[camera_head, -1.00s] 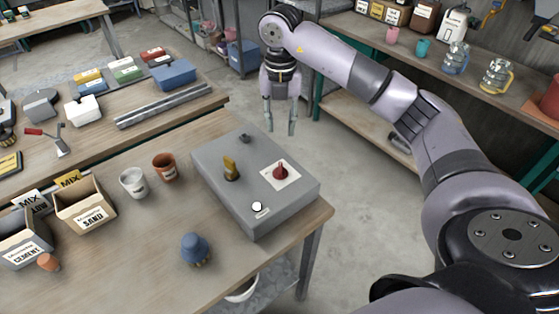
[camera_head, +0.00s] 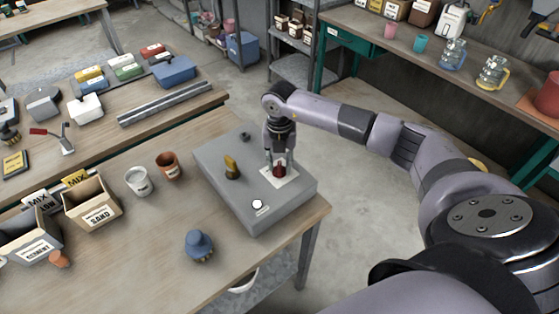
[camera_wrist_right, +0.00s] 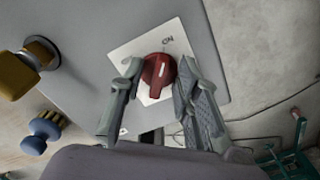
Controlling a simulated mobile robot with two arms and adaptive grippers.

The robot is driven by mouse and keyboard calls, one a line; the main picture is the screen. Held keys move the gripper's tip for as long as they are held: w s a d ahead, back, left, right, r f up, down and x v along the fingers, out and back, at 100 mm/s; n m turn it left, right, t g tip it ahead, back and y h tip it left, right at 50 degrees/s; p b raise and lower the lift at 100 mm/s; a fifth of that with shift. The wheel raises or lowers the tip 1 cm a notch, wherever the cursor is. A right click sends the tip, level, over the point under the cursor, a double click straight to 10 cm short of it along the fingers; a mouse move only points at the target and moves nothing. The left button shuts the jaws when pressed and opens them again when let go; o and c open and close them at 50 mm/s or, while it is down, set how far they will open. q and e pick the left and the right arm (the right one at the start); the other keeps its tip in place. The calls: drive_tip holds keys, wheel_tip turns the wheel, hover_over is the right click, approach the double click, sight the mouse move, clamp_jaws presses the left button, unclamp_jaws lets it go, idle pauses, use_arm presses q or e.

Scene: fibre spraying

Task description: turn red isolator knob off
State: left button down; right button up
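The red isolator knob (camera_wrist_right: 158,72) sits on a white plate (camera_wrist_right: 120,52) on top of the grey control box (camera_head: 222,191). An "ON" mark shows on the plate in the right wrist view. The knob also shows in the head view (camera_head: 279,170), partly hidden by my right gripper. My right gripper (camera_wrist_right: 158,82) points down over the knob, with a finger on each side of it. Its fingers are apart, and I cannot tell whether they touch the knob. My left gripper is not in view.
A blue brush (camera_head: 199,244), two cups and the sand box (camera_head: 92,205) stand on the table. Clear floor lies right of the table.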

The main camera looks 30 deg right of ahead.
drive_tip(key=shift+c, duration=0.4)
clamp_jaws()
